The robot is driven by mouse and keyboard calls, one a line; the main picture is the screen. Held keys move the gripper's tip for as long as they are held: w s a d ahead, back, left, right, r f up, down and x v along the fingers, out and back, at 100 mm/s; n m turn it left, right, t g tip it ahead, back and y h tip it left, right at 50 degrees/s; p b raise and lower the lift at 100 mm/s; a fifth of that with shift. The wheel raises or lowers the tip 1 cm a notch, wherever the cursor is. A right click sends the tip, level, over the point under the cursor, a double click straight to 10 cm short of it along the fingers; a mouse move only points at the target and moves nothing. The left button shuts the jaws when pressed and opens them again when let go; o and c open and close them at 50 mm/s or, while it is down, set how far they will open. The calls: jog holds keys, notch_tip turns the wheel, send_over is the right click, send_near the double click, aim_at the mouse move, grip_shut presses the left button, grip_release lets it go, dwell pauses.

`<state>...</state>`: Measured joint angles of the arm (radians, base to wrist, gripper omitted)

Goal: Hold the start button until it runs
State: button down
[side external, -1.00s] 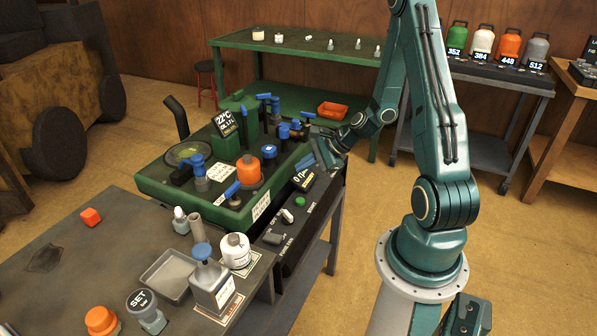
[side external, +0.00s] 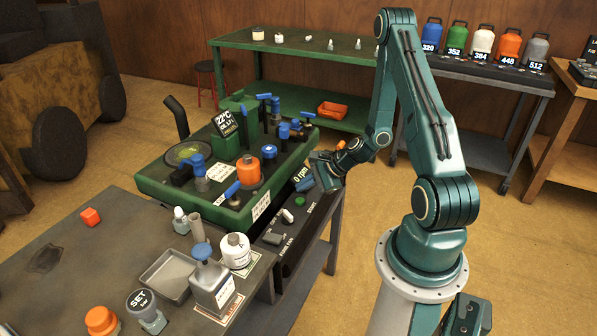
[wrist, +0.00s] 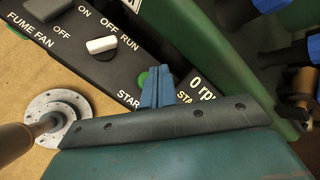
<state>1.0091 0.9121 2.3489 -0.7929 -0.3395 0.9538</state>
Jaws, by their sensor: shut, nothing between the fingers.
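The green start button (side external: 300,201) is on the dark control panel beside the green machine. It also shows in the wrist view (wrist: 143,79), partly hidden behind my fingers. My gripper (side external: 304,184) is shut and empty, with its blue fingers over the panel near the "0 rpm" display (side external: 303,175). In the wrist view my fingertips (wrist: 160,72) overlap the right side of the button. In the side view they look a little above and behind it, apart from it. The display (wrist: 202,88) reads 0 rpm.
A white OFF/RUN knob (wrist: 101,45) sits left of the button, pointing toward RUN. A fume fan switch (side external: 272,238) is farther along the panel. The green machine (side external: 150,182), with blue handles and an orange cap, stands close behind the panel.

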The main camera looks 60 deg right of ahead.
aim_at(304, 200)
jog(key=shift+f, duration=0.9)
jog(key=shift+f, duration=0.9)
dwell(2.5)
jog(key=shift+r, duration=0.2)
dwell(0.5)
jog(key=shift+r, duration=0.7)
jog(key=shift+r, duration=2.55)
